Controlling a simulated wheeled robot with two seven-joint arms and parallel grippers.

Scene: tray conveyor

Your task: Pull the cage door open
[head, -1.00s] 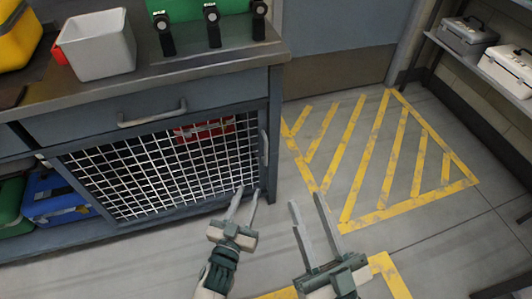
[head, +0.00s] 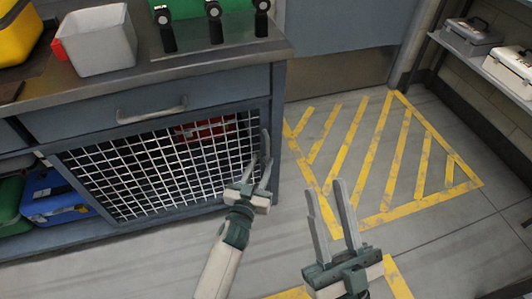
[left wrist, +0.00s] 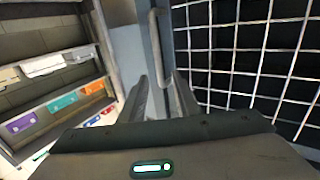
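The cage door (head: 150,172) is a white wire mesh panel in a dark frame under the workbench, and it looks shut. Its vertical handle (head: 265,143) is on the right edge of the door; it also shows in the left wrist view (left wrist: 157,48). My left gripper (head: 258,165) is open and empty, at the lower part of the handle. In the left wrist view the handle's lower end lines up between the two fingertips; I cannot tell whether they touch it. My right gripper (head: 324,187) is open and empty above the floor, right of the door.
A drawer with a handle (head: 152,110) is above the door. A red object (head: 205,128) is behind the mesh. A blue crate (head: 55,198) is on the lower shelf at left. The yellow-striped floor (head: 385,160) to the right is clear.

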